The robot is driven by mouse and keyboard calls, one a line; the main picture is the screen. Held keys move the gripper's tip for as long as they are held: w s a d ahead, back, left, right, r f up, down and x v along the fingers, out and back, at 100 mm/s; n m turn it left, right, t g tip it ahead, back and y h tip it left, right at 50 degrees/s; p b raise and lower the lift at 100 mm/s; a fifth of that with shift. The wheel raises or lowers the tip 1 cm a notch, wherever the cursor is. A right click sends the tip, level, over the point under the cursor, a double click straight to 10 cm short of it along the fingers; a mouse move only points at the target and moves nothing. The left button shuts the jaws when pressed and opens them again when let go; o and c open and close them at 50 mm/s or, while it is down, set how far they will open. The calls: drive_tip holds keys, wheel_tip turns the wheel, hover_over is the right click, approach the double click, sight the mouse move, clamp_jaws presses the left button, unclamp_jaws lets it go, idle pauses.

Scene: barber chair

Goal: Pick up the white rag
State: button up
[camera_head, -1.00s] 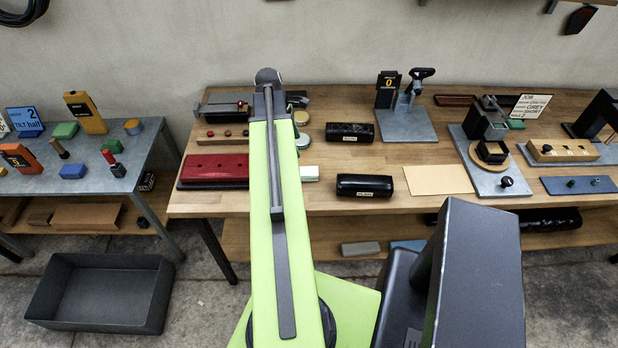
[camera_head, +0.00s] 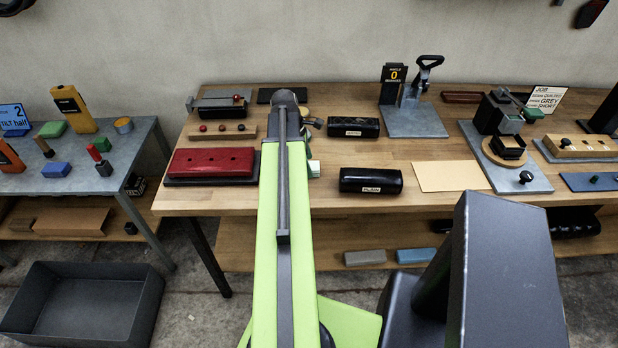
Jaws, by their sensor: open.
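I cannot make out a thing that is surely the white rag. A pale grey-white folded-looking block (camera_head: 365,257) lies on the shelf under the wooden table; I cannot tell if it is cloth. A small white and green piece (camera_head: 314,168) shows on the tabletop, partly hidden by my arm. My green arm reaches up the middle over the table. The dark end of my gripper (camera_head: 312,122) shows just right of the arm's tip, over the tabletop. It looks open and empty, but most of it is hidden behind the arm.
A blue block (camera_head: 412,256) lies beside the pale one on the shelf. Black boxes (camera_head: 370,181), a red block (camera_head: 212,162) and a tan sheet (camera_head: 451,176) lie on the table. A grey bin (camera_head: 130,308) stands on the floor at left.

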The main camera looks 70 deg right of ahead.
sight(313, 166)
drive_tip(key=shift+b+x, duration=0.3)
drive_tip(key=shift+x, duration=0.6)
drive_tip(key=shift+r, duration=0.15)
drive_tip(key=shift+c, duration=0.4)
clamp_jaws()
wheel_tip(313, 166, up, 5)
drive_tip(key=p, duration=0.5)
drive_tip(key=s+r+p, duration=0.2)
drive_tip(key=s, duration=0.2)
drive_tip(key=s+a+r+p, duration=0.1)
drive_tip(key=s+r+p, duration=0.1)
drive_tip(key=s, duration=0.1)
drive_tip(key=s+r+p, duration=0.2)
drive_tip(key=s, duration=0.2)
drive_tip(key=shift+s+a, duration=0.3)
drive_tip(key=shift+a, duration=0.1)
